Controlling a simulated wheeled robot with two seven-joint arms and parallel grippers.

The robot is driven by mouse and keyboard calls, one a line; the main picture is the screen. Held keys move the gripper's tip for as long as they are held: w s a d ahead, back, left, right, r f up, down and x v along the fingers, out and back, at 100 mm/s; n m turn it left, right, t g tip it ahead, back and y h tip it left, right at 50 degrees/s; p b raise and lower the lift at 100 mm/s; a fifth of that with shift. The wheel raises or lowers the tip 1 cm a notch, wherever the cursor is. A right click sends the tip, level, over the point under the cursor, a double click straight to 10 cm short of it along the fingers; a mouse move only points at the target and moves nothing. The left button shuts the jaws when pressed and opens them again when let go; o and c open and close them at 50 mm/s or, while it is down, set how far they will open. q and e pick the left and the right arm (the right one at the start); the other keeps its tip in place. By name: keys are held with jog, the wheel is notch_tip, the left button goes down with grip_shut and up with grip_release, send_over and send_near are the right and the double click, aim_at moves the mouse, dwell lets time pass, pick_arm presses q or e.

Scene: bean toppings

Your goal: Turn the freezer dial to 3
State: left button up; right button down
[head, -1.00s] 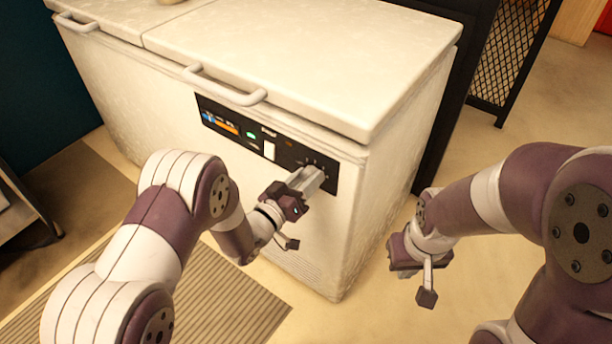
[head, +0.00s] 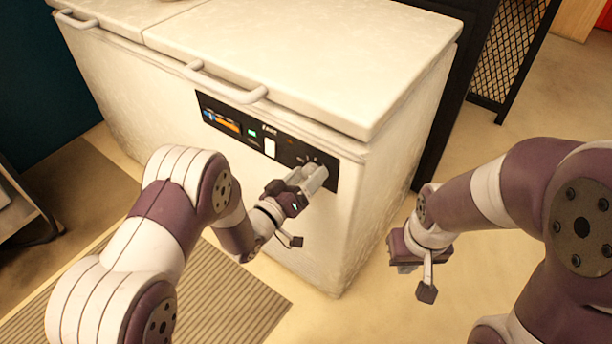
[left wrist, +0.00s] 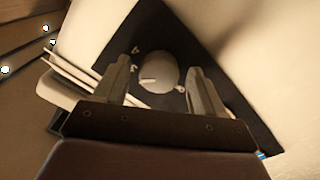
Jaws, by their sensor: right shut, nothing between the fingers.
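The freezer (head: 345,230) is a white chest with a dark control panel (head: 240,128) on its front. The round grey dial (left wrist: 158,70) is at the panel's right end, with small numbers around it that are hard to read. A pale pointer mark on the dial points left in the left wrist view. My left gripper (head: 314,176) is at the dial; in the left wrist view its fingers (left wrist: 160,82) are apart on either side of it, with gaps showing. The fingers partly cover the dial in the head view. My right gripper (head: 404,268) is shut and empty, right of the freezer.
A striped mat (head: 225,300) lies on the floor in front. A dark mesh rack (head: 510,50) stands behind at the right. The floor between the freezer and my right arm is clear.

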pick_arm(q)
jog(key=p+v, duration=0.2)
jog(key=v, duration=1)
jog(key=shift+s+a, duration=0.25)
